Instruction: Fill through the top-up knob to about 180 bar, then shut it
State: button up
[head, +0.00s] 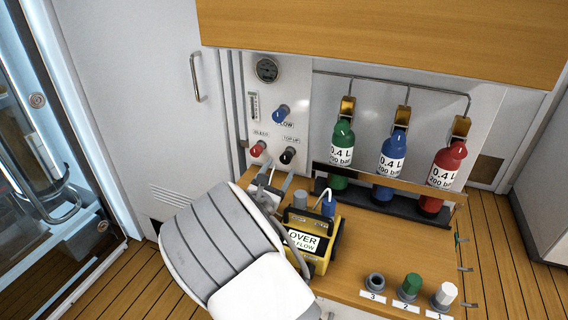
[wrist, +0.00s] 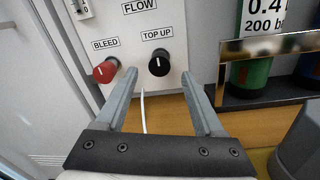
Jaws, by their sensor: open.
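The black top-up knob (head: 287,155) sits low on the white panel, under its TOP UP label; it also shows in the wrist view (wrist: 159,63). The red bleed knob (head: 258,149) is to its left, and the blue flow knob (head: 281,112) is above. The round pressure gauge (head: 267,69) is at the panel's top; its reading is too small to tell. My gripper (wrist: 160,85) is open and empty. In the wrist view its fingers point toward the panel, with the top-up knob between and beyond their tips, apart from them.
Green (head: 341,152), blue (head: 390,165) and red (head: 446,177) bottles stand in a rack to the right, behind a metal bar. A yellow meter reading OVER (head: 305,242) stands on the wooden bench (head: 358,245). Several labelled caps sit at the front edge.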

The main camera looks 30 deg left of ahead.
aim_at(285, 159)
jog(key=w, duration=0.5)
jog(key=shift+a, duration=0.4)
jog(key=shift+s, duration=0.1)
grip_shut()
